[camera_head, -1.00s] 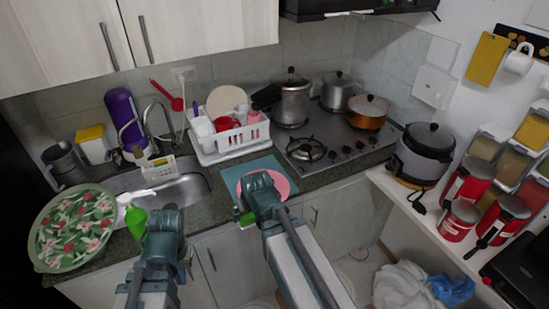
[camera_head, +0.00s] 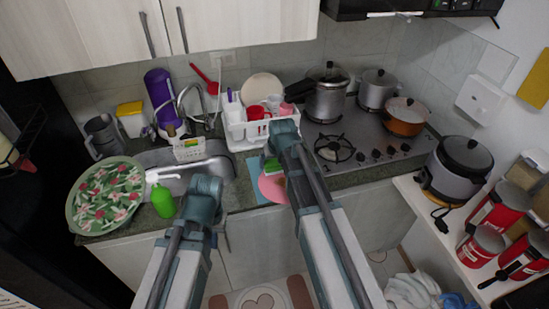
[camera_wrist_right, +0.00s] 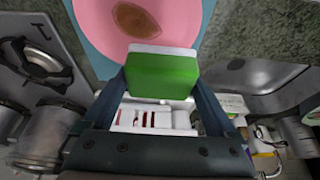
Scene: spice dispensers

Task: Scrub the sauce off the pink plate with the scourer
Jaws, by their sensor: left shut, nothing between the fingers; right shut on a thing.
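The pink plate (camera_head: 271,189) lies on a blue mat (camera_head: 254,163) on the counter, partly hidden by my right arm. In the right wrist view, the pink plate (camera_wrist_right: 185,22) carries a brown sauce patch (camera_wrist_right: 135,20). My right gripper (camera_wrist_right: 161,88) is shut on the scourer (camera_wrist_right: 162,76), a green block with a white layer. The scourer (camera_head: 272,165) appears at the plate's far side, towards the dish rack; whether it touches the plate I cannot tell. My left gripper (camera_head: 203,188) is shut and empty in front of the sink, its fingertips mostly hidden.
A white dish rack (camera_head: 250,133) stands behind the mat, with the stove (camera_head: 365,145) and pots to its right. The sink (camera_head: 216,166), a green bottle (camera_head: 162,200) and a floral round tray (camera_head: 76,222) are on the left.

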